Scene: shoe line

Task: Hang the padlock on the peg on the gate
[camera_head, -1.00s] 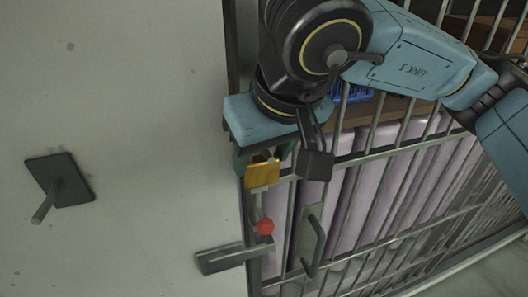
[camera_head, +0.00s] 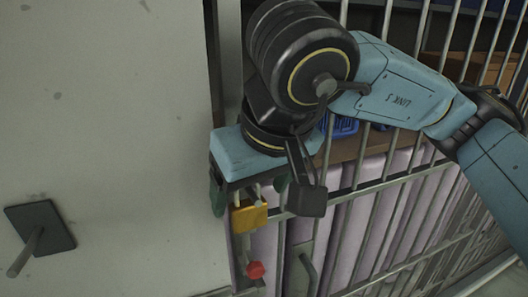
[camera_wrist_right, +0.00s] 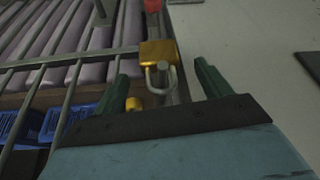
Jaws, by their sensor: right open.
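The gold padlock (camera_head: 249,216) is at the gate's left edge in the head view. In the right wrist view the padlock (camera_wrist_right: 158,52) has its grey shackle towards me. The rounded grey end of the peg (camera_wrist_right: 163,67) shows inside the shackle, which appears to loop around it. In the head view the peg's tip (camera_head: 258,203) is small against the padlock. My right gripper (camera_head: 248,190) is open, its dark green fingers spread on either side of the padlock's shackle end and apart from it. It also shows open in the wrist view (camera_wrist_right: 160,83). My left gripper is out of view.
The barred gate (camera_head: 385,185) fills the right side, with purple rolls and a blue crate (camera_head: 343,125) behind its bars. A red knob (camera_head: 255,270) and gate handle (camera_head: 302,270) are below the padlock. A dark plate with a rod (camera_head: 40,228) sticks out of the wall at left.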

